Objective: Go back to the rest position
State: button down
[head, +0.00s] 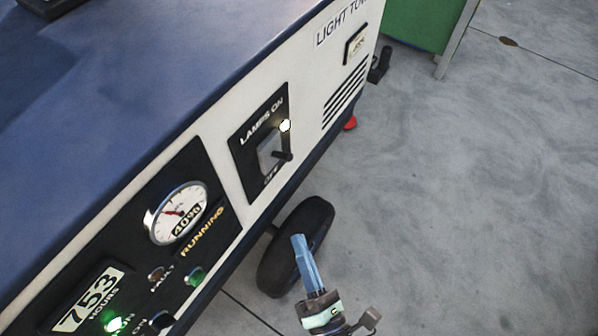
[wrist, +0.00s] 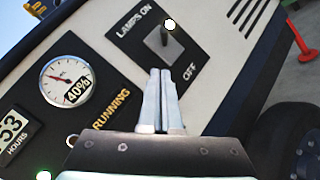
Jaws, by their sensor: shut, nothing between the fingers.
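My gripper (head: 299,240) is shut with nothing between its fingers. In the head view it is in front of the light tower's side, low near the black wheel.
The light tower (head: 130,110) has a blue top and white side. Its gauge (head: 180,213) reads 40% above RUNNING, and a green light (head: 115,324) glows by the hours counter (head: 88,300). A black wheel (head: 318,215) and green box (head: 425,22) stand by open concrete floor (head: 470,200).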

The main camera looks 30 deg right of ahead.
jog(key=w+d+r+m+t+h, duration=0.1)
jog(key=w+d+r+m, duration=0.1)
jog(key=w+r+m, duration=0.5)
jog(key=w+d+r+t+h, duration=0.1)
jog(key=w+r, duration=0.5)
jog(key=r, duration=0.4)
jog(key=w+a+r+m+t+h, duration=0.15)
jog(key=r+m, duration=0.25)
jog(key=r, duration=0.4)
jog(key=w+r+m+t, duration=0.1)
jog(key=w+r+m, duration=0.2)
jog(key=r, duration=0.6)
jog(key=s+a+r+m+t+y, duration=0.1)
jog(key=s+a+r+m+y, duration=0.2)
jog(key=r, duration=0.5)
jog(key=s+a+r+m+t+y, duration=0.1)
jog(key=s+a+r+m, duration=0.25)
jog(key=r, duration=0.55)
jog(key=s+a+r+m+t+y, duration=0.1)
jog(key=s+a+r+m+y, duration=0.2)
jog(key=r, duration=0.5)
notch_tip(320, 180, up, 25)
jog(key=a+h+p, duration=0.1)
jog(key=p, duration=2.3)
jog(key=shift+w+a+f, duration=0.15)
jog(key=shift+w+a, duration=0.05)
jog(key=shift+a, duration=0.2)
